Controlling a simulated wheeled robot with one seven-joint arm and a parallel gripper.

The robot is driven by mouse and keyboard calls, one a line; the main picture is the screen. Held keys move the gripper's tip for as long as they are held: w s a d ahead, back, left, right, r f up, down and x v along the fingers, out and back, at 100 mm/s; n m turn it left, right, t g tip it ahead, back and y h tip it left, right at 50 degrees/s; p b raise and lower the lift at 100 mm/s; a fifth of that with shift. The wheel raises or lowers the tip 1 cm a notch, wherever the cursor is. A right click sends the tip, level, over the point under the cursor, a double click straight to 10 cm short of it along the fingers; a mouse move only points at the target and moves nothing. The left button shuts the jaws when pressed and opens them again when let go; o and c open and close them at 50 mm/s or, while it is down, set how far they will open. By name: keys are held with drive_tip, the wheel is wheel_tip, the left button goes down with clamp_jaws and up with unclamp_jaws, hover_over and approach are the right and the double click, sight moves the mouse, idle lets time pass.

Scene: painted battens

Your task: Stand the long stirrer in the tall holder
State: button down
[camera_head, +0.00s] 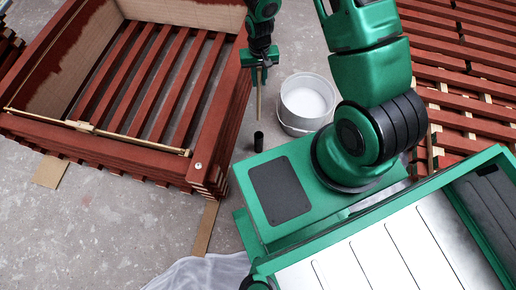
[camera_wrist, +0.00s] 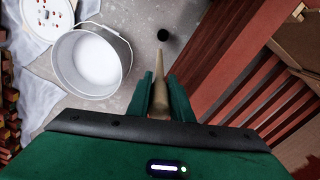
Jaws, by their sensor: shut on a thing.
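The long stirrer (camera_head: 259,104) is a thin tan wooden stick. It hangs roughly upright below my gripper (camera_head: 260,73), which is shut on its upper part. In the wrist view the stirrer (camera_wrist: 158,75) points away from between the green fingers (camera_wrist: 158,95). The tall holder (camera_head: 258,141) is a small black cylinder on the concrete floor, below the stirrer. In the wrist view the holder (camera_wrist: 163,35) shows just past the stirrer's far tip. The stirrer's lower end looks above the holder and apart from it.
A white bucket (camera_head: 286,118) with a pale filling stands close to the right of the holder. A stack of red battens (camera_head: 205,165) with a crate-like frame stands to the left. More red battens (camera_head: 470,75) lie at the right. Bare floor (camera_head: 110,225) shows at lower left.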

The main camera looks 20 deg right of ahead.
drive_tip(key=s+a+f, duration=0.1)
drive_tip(key=s+f, duration=0.1)
drive_tip(key=f, duration=1)
drive_tip(key=s+f+m, duration=0.1)
drive_tip(key=s+f, duration=0.1)
drive_tip(key=f, duration=0.9)
drive_tip(key=shift+s+a+f, duration=0.3)
drive_tip(key=shift+a+f, duration=0.05)
drive_tip(key=shift+f, duration=0.05)
drive_tip(key=c, duration=1.6)
unclamp_jaws()
drive_tip(key=shift+f, duration=0.1)
